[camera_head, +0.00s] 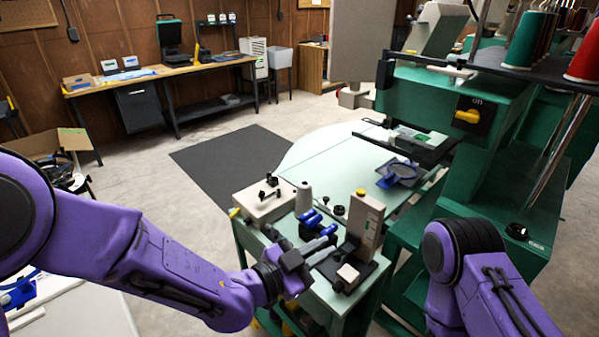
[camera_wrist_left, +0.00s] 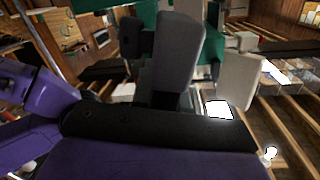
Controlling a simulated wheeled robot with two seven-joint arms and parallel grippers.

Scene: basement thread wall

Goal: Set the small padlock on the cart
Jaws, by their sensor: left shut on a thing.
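The small padlock cannot be made out for sure in either view. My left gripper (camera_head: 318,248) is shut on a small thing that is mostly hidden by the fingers. The gripper is over the pale green top of what looks like the cart (camera_head: 322,291), just left of an upright beige device on a black base. Whether the held thing touches the top cannot be told. In the left wrist view a grey finger (camera_wrist_left: 178,50) stands up from the dark gripper body. My right arm shows at the lower right, but its gripper is out of view.
The green embroidery machine (camera_head: 450,100) stands behind to the right. Open floor lies to the left.

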